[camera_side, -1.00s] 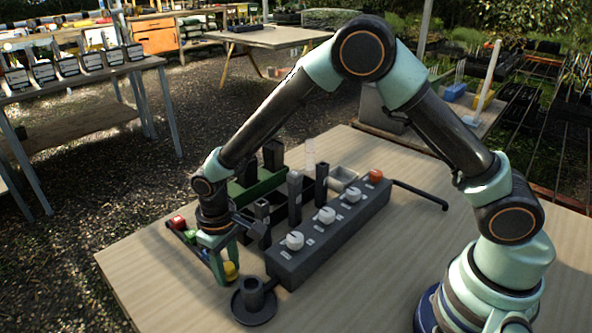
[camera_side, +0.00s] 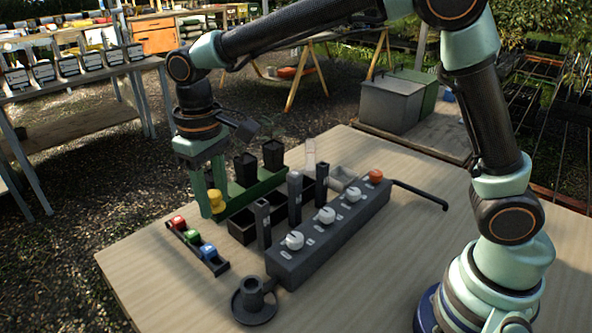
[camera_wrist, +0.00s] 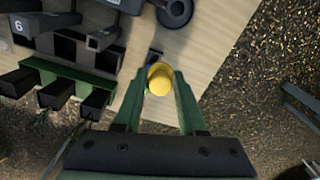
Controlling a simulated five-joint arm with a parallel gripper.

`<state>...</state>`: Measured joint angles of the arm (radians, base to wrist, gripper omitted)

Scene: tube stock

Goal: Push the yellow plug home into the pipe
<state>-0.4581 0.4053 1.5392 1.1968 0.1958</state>
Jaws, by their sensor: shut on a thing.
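The yellow plug (camera_side: 215,201) is between the two green fingers of my gripper (camera_side: 212,196), which is shut on it. It hangs above the table's left part, behind and above the small plug rack. In the wrist view the round yellow plug (camera_wrist: 160,78) shows between the fingertips. The pipe (camera_side: 253,286) is a short dark upright tube on a round base at the table's front edge. It stands to the right of and well below my gripper, apart from the plug. Part of its round base (camera_wrist: 178,14) shows at the top of the wrist view.
A narrow dark rack (camera_side: 216,266) holds red, green and blue plugs (camera_side: 208,251) left of the pipe. A grey box with white knobs (camera_side: 288,265) stands to the pipe's right. Dark upright tubes and a green rack (camera_side: 250,198) stand behind. The front left tabletop is clear.

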